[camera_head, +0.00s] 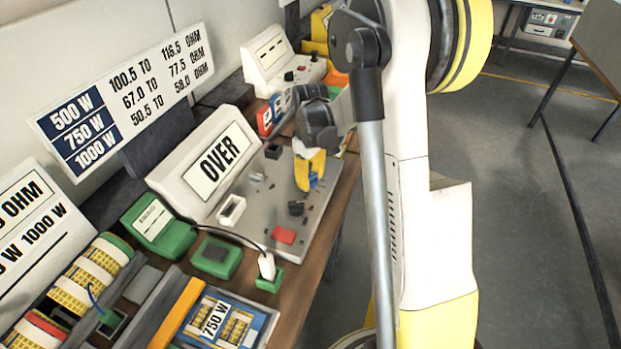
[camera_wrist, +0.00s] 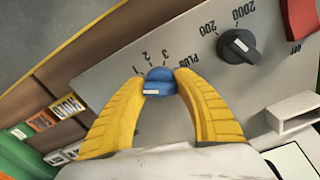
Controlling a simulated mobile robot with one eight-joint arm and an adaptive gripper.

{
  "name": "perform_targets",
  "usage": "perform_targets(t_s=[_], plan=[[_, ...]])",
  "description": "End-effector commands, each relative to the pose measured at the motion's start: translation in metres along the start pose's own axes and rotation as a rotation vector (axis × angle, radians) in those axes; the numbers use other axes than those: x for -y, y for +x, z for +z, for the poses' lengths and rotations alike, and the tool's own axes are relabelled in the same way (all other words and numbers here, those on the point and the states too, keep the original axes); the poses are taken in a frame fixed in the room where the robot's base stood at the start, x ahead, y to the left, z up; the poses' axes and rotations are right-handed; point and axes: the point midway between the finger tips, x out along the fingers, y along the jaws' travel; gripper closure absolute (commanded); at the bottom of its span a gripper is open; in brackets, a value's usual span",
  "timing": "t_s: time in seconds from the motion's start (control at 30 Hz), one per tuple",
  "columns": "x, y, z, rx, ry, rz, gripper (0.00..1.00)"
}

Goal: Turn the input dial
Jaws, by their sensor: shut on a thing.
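In the wrist view a round blue dial (camera_wrist: 160,82) with a white marker sits on a grey panel (camera_wrist: 110,110). Marks 1, 2, 3 and PLUG are printed around it. The yellow fingers of my gripper (camera_wrist: 160,88) are closed on its two sides. In the head view my gripper (camera_head: 309,178) points down onto the same panel, and a little of the blue dial (camera_head: 313,180) shows by the fingertips. A black dial (camera_wrist: 238,46) marked 200 and 2000 stands beside it, untouched. A white display (camera_head: 221,160) behind the panel reads OVER.
A red switch (camera_wrist: 302,18) marked OFF and a white socket frame (camera_wrist: 292,112) are on the panel near the fingers. Green boxes (camera_head: 158,225), a white plug (camera_head: 267,266) with a cable and a 750 W tray (camera_head: 262,318) are on the bench. Open floor lies to the right.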

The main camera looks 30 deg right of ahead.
Motion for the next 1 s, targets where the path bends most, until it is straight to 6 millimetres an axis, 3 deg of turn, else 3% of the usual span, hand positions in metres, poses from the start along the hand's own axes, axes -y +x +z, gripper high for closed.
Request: perform_targets(t_s=[1.0], plan=[[-0.0002, -0.0003, -0.0002, -0.001, 0.916, 0.0, 0.95]])
